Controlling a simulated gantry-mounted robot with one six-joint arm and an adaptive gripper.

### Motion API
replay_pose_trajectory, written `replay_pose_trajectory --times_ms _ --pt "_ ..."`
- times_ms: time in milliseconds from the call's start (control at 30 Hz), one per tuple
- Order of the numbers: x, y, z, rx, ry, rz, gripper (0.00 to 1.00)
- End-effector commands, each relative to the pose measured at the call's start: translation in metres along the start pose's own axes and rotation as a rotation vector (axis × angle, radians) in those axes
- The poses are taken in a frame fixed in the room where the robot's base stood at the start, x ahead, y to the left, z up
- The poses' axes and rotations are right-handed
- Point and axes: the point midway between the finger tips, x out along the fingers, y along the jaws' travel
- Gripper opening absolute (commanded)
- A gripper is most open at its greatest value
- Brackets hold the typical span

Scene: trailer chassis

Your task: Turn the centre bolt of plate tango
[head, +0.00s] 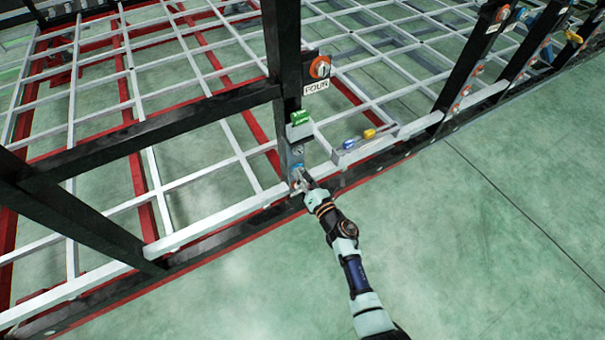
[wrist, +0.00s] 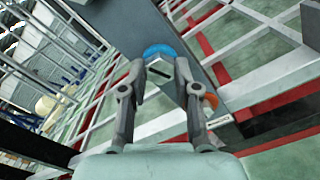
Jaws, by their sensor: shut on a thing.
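In the wrist view, a grey squared bolt head (wrist: 160,73) with a dark slot across it sits between the fingertips of my gripper (wrist: 159,66). A blue ring (wrist: 158,49) shows just behind it on a grey plate surface. My gripper is shut on this bolt head. In the head view, my gripper (head: 301,182) reaches the lower part of a dark upright post, at a small blue spot (head: 297,167). The fingers and arm hide most of the bolt there. I cannot read a plate name "tango" in either view.
Above my gripper are a green piece (head: 299,117) on a grey bracket and an orange ring knob (head: 320,67) over a "FOUR" label (head: 317,87). To the right, a grey tray (head: 352,154) holds blue and yellow pieces. Open green floor lies at the lower right.

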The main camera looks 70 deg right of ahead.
Motion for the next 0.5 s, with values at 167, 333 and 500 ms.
replay_pose_trajectory --times_ms 167,333,500 --pt "0.0005 0.0029 0.0037 0.164 -0.003 0.005 0.0" --pt "0.0007 0.0036 0.0044 0.326 -0.003 0.007 0.0" --pt "0.001 0.004 0.0052 0.488 -0.004 0.008 0.0"
